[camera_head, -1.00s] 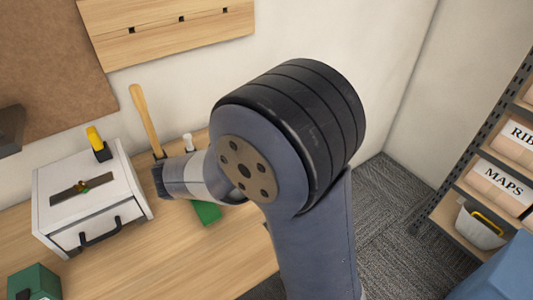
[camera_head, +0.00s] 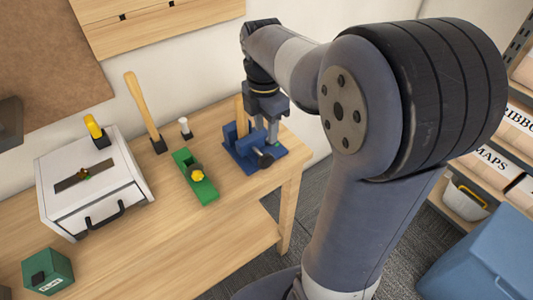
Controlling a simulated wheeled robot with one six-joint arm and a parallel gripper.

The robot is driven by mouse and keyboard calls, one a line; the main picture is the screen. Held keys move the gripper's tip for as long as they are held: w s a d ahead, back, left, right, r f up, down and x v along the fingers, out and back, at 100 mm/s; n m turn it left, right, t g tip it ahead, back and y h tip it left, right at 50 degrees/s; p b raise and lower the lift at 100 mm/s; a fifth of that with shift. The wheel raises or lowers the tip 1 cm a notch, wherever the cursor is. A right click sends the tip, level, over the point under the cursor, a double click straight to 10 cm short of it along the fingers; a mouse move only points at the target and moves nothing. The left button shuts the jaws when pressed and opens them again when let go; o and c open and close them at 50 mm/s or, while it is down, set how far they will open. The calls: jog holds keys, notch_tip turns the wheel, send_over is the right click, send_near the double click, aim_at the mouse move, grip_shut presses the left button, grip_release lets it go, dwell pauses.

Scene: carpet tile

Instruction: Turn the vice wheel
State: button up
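A blue bench vice (camera_head: 240,150) stands on the right end of the wooden workbench. Its wheel, a dark round part (camera_head: 264,158), shows at the vice's front right. My gripper (camera_head: 272,132) points down over the vice, with its fingers close to the vice body and just behind the wheel in the picture. At least one pale finger shows; whether it touches the vice, and how wide the fingers are apart, I cannot tell. My arm does not hide the wheel.
On the workbench (camera_head: 240,206) are a green plane (camera_head: 193,178), a white drawer box (camera_head: 110,190), a wooden-handled tool (camera_head: 143,108), a small white-topped item (camera_head: 185,128) and a green box (camera_head: 48,272). A shelf with labelled boxes (camera_head: 492,160) and a blue bin (camera_head: 485,260) stand right.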

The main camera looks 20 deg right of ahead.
aim_at(266, 155)
notch_tip(266, 155, down, 11)
jog(key=shift+s+r+b, duration=0.15)
jog(key=shift+b, duration=0.2)
jog(key=shift+c, duration=0.3)
grip_shut()
